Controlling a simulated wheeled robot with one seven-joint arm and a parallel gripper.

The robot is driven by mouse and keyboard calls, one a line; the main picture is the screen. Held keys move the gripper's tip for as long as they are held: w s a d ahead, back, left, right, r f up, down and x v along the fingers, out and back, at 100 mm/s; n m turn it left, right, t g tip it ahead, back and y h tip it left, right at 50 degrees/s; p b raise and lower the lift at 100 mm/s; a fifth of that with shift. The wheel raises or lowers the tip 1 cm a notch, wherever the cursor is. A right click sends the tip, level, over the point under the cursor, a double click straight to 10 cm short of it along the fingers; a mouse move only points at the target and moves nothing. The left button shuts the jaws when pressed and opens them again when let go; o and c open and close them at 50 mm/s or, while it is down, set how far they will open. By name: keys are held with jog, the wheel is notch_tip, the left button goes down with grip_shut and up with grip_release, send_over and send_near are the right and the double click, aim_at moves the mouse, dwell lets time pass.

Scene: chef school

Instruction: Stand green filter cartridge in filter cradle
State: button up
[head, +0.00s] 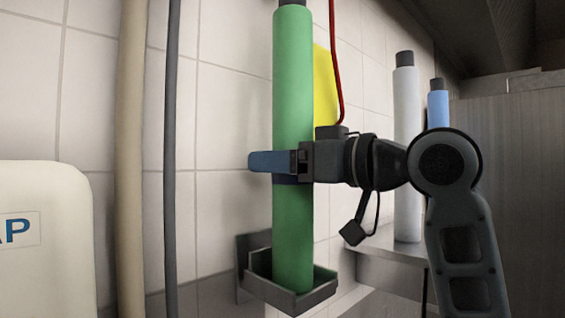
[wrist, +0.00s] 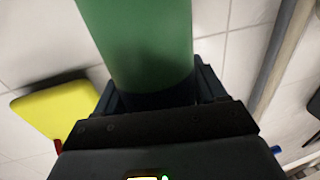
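The green filter cartridge (head: 293,90) is a tall cylinder with dark ends, upright in the head view. My gripper (head: 284,163) is closed around it at about mid-height, and the cartridge also fills the top of the wrist view (wrist: 143,40). The filter cradle (head: 308,298) is a dark, shallow, open tray on the tiled wall. The cartridge's lower end is at the cradle, behind its front rim. The rim hides the bottom, so I cannot tell whether it touches the cradle floor.
A white cartridge (head: 407,150) and a blue one (head: 438,108) stand on a metal shelf (head: 385,250) at right. A yellow panel (head: 324,90) and red cable (head: 337,60) are behind the green cartridge. Vertical pipes (head: 131,150) and a white dispenser (head: 45,270) are at left.

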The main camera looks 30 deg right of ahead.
jog(key=o, duration=0.5)
jog(key=shift+c, duration=0.2)
jog(key=shift+f, duration=0.1)
jog(key=b+v, duration=0.1)
jog(key=v, duration=0.6)
jog(key=shift+s+d, duration=0.2)
jog(key=shift+s, duration=0.15)
